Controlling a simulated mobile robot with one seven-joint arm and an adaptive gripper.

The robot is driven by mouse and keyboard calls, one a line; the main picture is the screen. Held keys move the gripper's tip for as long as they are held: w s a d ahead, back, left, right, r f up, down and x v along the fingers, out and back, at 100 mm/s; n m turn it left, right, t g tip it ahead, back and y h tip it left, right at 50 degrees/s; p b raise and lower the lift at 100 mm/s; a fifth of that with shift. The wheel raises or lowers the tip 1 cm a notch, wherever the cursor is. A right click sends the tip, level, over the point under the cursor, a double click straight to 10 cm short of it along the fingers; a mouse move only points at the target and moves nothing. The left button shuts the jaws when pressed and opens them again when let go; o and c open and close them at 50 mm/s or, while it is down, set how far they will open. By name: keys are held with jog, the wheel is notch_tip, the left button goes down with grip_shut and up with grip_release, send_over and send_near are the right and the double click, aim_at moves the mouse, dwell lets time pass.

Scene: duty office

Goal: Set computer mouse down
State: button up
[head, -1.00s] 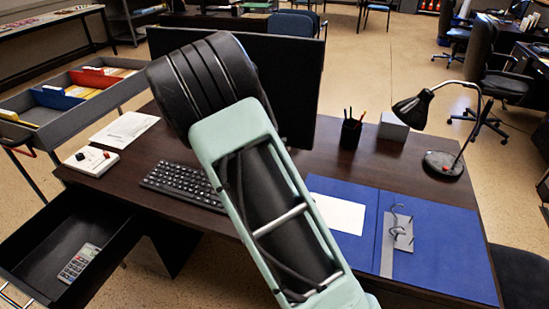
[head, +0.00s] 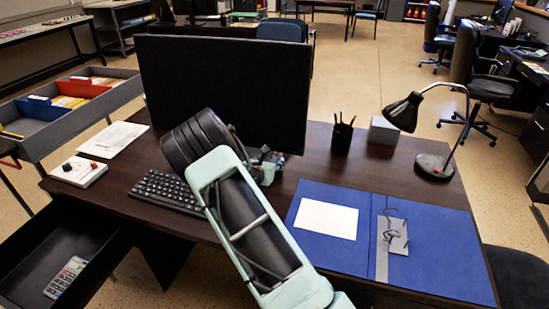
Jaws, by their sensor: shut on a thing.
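My gripper (head: 268,163) shows only in part past my arm, low in front of the monitor and just right of the keyboard. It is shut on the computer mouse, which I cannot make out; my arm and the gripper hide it. I cannot tell whether the mouse touches the desk. The dark wooden desk (head: 312,160) lies below the gripper. The black keyboard (head: 168,190) lies left of it, partly behind my arm.
The monitor (head: 225,85) stands close behind my gripper. A blue folder (head: 440,245) covers the desk's front right. A pen cup (head: 342,138), grey box (head: 383,131) and lamp (head: 434,165) stand at the right. An open drawer (head: 95,262) holds a calculator (head: 66,276).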

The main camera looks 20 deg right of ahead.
aim_at(274, 157)
jog(key=shift+w+d, duration=0.4)
jog(key=shift+w, duration=0.15)
jog(key=x, duration=0.3)
jog(key=shift+r, duration=0.2)
jog(key=shift+f, duration=0.15)
jog(key=shift+f, duration=0.2)
jog(key=o, duration=0.9)
